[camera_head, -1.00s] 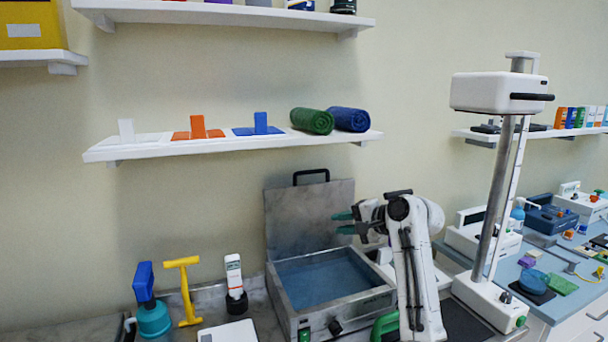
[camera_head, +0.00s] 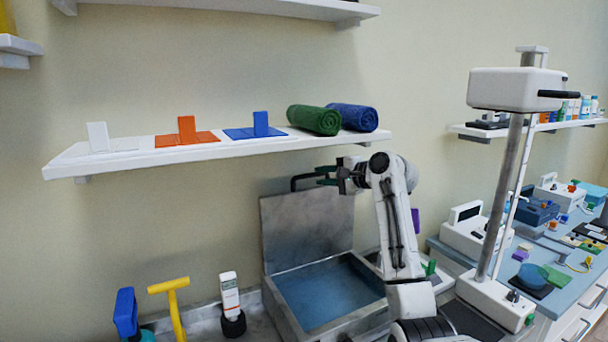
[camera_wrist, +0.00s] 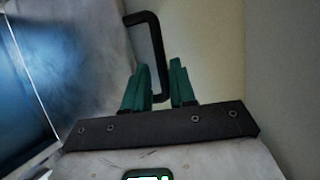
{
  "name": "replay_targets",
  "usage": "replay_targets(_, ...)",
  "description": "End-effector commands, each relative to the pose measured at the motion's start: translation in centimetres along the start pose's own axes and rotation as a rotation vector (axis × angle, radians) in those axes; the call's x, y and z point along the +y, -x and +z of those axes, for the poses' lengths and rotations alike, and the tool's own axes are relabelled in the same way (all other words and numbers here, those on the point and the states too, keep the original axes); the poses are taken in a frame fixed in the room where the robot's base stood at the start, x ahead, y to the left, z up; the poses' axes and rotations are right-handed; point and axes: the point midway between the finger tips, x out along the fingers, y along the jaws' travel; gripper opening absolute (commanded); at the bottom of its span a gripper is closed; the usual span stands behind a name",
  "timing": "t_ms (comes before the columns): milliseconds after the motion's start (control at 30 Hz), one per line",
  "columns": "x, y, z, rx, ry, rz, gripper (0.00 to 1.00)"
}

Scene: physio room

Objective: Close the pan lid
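The pan (camera_head: 330,292) is a grey metal box with blue liquid inside, on the counter. Its lid (camera_head: 305,228) stands open and upright at the back, against the wall side. A black handle (camera_head: 298,182) sticks up from the lid's top edge. My gripper (camera_head: 325,175) has green fingers and is at the handle's right end. In the wrist view the gripper (camera_wrist: 158,82) is open, its two fingers apart with the black handle (camera_wrist: 150,45) reaching between them. I cannot tell whether either finger touches the handle.
A white shelf (camera_head: 240,148) with rolled towels (camera_head: 314,120) hangs just above the handle. A blue-topped bottle, a yellow tool (camera_head: 172,300) and a white bottle (camera_head: 230,295) stand left of the pan. A white column device (camera_head: 515,90) stands at the right.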

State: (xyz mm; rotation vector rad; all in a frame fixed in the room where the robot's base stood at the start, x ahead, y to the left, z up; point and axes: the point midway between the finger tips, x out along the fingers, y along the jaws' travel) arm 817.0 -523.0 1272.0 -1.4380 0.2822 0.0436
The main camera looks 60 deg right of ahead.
Motion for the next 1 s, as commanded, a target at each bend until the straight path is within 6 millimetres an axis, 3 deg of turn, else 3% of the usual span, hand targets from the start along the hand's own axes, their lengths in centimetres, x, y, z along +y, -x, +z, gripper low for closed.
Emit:
replay_targets(200,-0.2,-4.0,0.0,-0.001,0.0,0.003,0.25)
replay_targets(400,-0.1,-6.3,0.0,-0.001,0.001,0.001,0.25)
replay_targets(833,0.0,-7.1,0.0,0.0,0.002,0.0,0.24)
replay_targets(1000,0.0,-7.0,0.0,0.0,0.002,0.0,0.08)
